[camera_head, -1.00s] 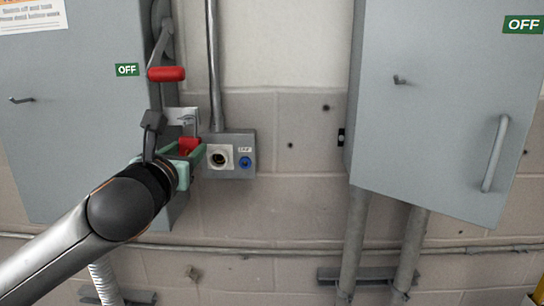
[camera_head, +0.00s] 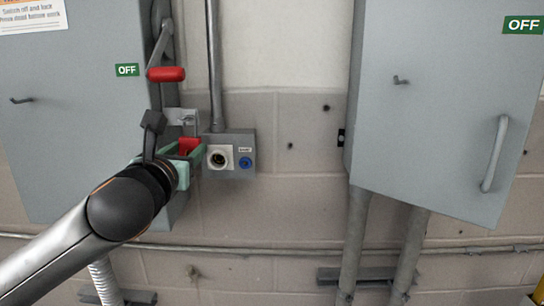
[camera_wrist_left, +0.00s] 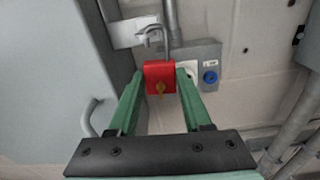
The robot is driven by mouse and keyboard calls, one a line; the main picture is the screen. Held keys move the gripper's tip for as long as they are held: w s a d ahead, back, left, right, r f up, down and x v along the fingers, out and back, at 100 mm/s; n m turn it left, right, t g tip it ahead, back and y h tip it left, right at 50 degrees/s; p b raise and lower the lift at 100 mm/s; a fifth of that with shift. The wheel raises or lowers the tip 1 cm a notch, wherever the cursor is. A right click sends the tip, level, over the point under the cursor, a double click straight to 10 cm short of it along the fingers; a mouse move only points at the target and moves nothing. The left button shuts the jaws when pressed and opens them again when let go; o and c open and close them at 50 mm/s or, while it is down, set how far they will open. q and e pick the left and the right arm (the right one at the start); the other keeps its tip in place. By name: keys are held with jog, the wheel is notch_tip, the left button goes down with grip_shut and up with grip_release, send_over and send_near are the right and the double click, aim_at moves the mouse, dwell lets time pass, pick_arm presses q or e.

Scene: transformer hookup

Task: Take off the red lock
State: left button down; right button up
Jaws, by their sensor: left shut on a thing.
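The red lock (camera_wrist_left: 160,77) has a brass keyhole and a grey metal shackle (camera_wrist_left: 152,36) above it. In the head view the lock (camera_head: 188,146) shows partly, behind my gripper and below the metal hasp plate (camera_head: 180,116). My left gripper (camera_wrist_left: 160,82) has its green fingers on both sides of the lock body and is shut on it. The shackle is close to the hasp plate; I cannot tell whether it still passes through it. My right gripper is not in view.
The left grey cabinet (camera_head: 80,75) has a red-handled lever (camera_head: 166,74) above the lock. A socket box (camera_head: 230,155) with a blue knob and a conduit (camera_head: 214,60) stands close right of the lock. Another grey cabinet (camera_head: 440,110) hangs on the right. Bare wall lies between.

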pick_arm(q)
jog(key=shift+r+p, duration=0.85)
jog(key=shift+r, duration=0.6)
jog(key=shift+d, duration=0.1)
jog(key=shift+d+f, duration=0.15)
jog(key=shift+d, duration=1.75)
jog(key=shift+s, duration=0.2)
jog(key=s, duration=0.4)
jog(key=shift+s+a, duration=0.1)
jog(key=shift+s, duration=0.25)
